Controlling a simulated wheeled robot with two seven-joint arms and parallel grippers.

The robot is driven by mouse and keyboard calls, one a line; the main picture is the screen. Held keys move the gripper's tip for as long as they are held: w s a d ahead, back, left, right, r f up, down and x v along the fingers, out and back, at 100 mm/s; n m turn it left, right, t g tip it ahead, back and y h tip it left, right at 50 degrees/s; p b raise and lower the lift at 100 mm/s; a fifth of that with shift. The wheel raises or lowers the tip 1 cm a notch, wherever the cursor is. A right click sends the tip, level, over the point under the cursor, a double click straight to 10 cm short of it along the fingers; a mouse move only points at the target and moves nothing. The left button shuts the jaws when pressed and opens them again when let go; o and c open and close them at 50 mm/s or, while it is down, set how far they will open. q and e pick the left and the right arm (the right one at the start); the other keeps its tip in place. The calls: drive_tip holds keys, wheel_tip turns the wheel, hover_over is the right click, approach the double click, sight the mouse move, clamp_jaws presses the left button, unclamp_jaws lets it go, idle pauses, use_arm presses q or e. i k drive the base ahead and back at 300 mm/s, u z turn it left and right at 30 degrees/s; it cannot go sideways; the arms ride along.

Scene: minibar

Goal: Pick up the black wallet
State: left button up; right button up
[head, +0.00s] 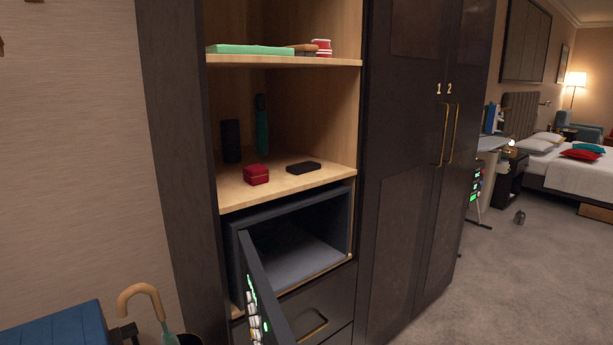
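A flat black object, which looks like the black wallet (304,168), lies on the middle wooden shelf (285,186) of the open cabinet, toward its right side. A small red box (256,174) sits to its left on the same shelf, apart from it. Neither of my grippers shows in the head view, so their state is hidden.
Below stands an open safe (300,237) with its door (262,295) swung outward. A black cylinder (231,141) and a dark green upright object (262,124) stand behind. Tall wardrobe doors (425,150) are at right. An umbrella (143,292) and blue bench (58,328) are lower left.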

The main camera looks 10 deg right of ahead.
sight(297, 170)
drive_tip(key=k, duration=0.25)
drive_tip(key=z, duration=2)
drive_tip(key=i, duration=2.9)
drive_tip(key=u, duration=4.05)
